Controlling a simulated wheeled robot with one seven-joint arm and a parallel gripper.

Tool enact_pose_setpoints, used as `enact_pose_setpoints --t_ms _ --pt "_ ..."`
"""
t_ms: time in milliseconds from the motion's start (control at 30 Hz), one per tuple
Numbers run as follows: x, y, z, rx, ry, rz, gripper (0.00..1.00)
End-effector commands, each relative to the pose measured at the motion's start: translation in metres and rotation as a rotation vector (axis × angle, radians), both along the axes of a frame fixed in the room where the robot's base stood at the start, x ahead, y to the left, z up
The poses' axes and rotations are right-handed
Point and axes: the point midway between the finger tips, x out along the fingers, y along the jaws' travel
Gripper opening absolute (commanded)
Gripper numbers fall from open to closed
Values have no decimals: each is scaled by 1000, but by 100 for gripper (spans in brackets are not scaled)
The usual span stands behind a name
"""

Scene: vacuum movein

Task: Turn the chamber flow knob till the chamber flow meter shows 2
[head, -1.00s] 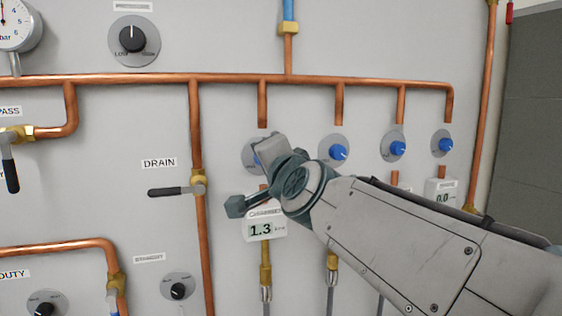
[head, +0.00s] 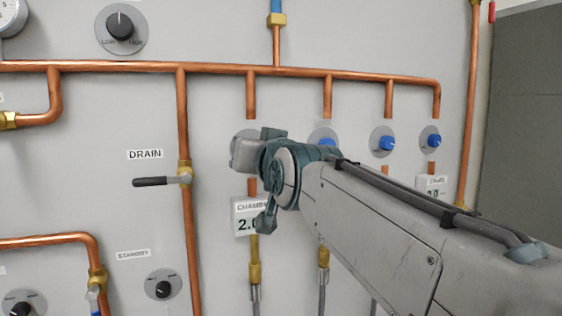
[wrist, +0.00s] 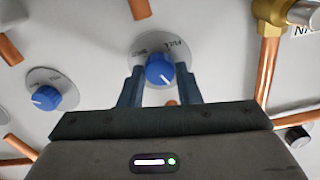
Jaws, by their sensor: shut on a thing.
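The chamber flow knob is a blue knob (wrist: 160,70) on a round grey plate with printed lettering, seen in the wrist view. My gripper (wrist: 160,85) is shut on it, one finger on each side. In the head view my gripper (head: 246,152) covers the knob, and only part of its plate shows. The chamber flow meter (head: 245,217) is a white box with a digital display below the knob. It reads 2 with a decimal that my gripper partly hides and that looks like 0.
More blue knobs (head: 383,142) stand in a row to the right. A drain valve with a black lever (head: 150,182) is to the left. Copper pipes (head: 188,230) run across the grey panel. A black knob (head: 163,288) sits at the lower left.

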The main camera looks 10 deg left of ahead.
Motion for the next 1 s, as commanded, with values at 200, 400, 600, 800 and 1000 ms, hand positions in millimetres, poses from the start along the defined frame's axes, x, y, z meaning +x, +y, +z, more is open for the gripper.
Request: enact_pose_setpoints --t_ms 200,400,600,800,1000 --pt "0 1 -5 -140 -81 2 8" --pt "1 1 -4 -227 -133 1 8" --pt "1 1 -3 -273 -160 1 8" --pt "1 1 -3 -288 -169 1 8" --pt "1 1 -3 -288 -169 1 8"
